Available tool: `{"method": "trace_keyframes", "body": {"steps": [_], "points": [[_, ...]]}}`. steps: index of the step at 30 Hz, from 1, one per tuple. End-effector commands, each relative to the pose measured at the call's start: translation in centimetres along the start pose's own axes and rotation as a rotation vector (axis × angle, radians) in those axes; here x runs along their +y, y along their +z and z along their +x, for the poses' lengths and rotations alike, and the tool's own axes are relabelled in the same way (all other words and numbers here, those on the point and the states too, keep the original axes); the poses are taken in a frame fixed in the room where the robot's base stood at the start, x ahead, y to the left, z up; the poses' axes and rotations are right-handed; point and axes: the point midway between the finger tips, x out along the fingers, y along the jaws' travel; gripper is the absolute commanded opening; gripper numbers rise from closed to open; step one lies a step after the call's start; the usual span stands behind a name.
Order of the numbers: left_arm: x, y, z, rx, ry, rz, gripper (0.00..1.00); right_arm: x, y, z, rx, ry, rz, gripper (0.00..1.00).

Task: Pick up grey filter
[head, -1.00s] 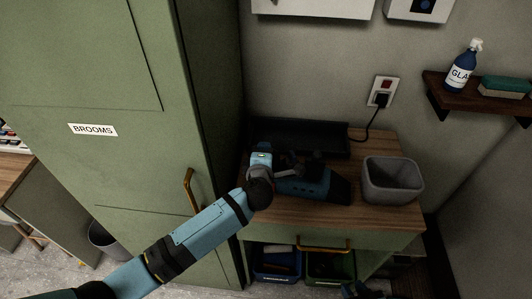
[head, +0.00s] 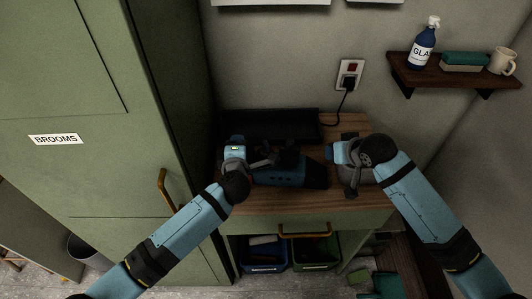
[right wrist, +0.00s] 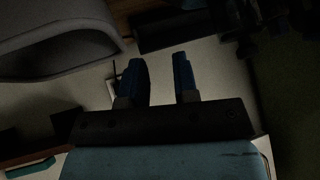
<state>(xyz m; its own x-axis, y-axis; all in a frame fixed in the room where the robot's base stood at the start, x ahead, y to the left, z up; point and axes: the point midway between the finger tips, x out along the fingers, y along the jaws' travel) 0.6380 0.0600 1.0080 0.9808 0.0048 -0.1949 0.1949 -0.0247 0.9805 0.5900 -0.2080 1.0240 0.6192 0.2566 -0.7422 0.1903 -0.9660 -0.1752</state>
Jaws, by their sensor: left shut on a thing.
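A dark blue and black handheld vacuum (head: 290,172) lies on the wooden top of the cabinet. My left gripper (head: 264,162) is at its left end, shut on the vacuum, with the fingers partly hidden among dark parts.
A black tray (head: 270,124) stands against the wall behind the vacuum. A green cupboard (head: 110,150) closes off the left. A wall shelf (head: 450,77) holds a spray bottle, a sponge and a mug.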

Motion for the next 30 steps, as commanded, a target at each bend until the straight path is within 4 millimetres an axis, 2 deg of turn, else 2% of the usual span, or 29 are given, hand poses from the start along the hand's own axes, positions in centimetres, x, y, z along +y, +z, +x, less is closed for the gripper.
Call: {"method": "trace_keyframes", "body": {"steps": [1, 6, 9, 15, 18, 24, 30], "points": [[0.2, 0.1, 0.0, -0.001, 0.004, -0.002, 0.07, -1.9, -1.5, 0.5, -0.030, -0.016, -0.015, 0.28], [0.3, 0.0, 0.0, -0.001, 0.004, -0.002, 0.07, -7.7, -4.9, 1.6, -0.161, -0.048, -0.094, 0.28], [0.3, 0.0, 0.0, -0.001, 0.004, -0.002, 0.07, -11.0, -6.7, 1.6, -0.245, -0.053, -0.148, 0.28], [0.2, 0.0, 0.0, -0.001, 0.004, -0.002, 0.07, -15.8, -9.0, 0.3, -0.434, -0.007, -0.217, 0.28], [0.2, 0.0, 0.0, -0.001, 0.004, -0.002, 0.07, -17.2, -9.7, -0.5, -0.505, 0.026, -0.239, 0.28], [0.2, 0.0, 0.0, -0.001, 0.004, -0.002, 0.07, -18.2, -10.3, -1.2, -0.576, 0.070, -0.261, 0.28], [0.2, 0.1, 0.0, -0.001, 0.004, -0.002, 0.07, -17.9, -8.6, 1.2, -0.588, 0.076, -0.261, 0.28]]}}
